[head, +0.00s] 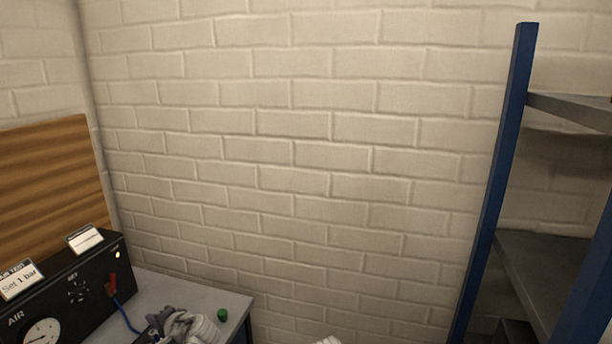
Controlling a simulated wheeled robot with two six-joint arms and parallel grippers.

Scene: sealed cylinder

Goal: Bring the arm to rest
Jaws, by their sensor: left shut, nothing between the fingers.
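My left gripper (158,319) shows at the bottom of the head view, over the grey bench top (185,291). It is small and partly cut off by the lower edge. It is shut with nothing seen in it. The white wrist of my left arm is just to its right. My right gripper is not in view. No cylinder shows in this view.
A black air panel (72,292) with a gauge (42,332), a red lever (112,286) and a blue hose (127,318) stands at the left. A green object (223,314) is near the bench's right edge. A blue-framed shelf (490,190) stands at the right.

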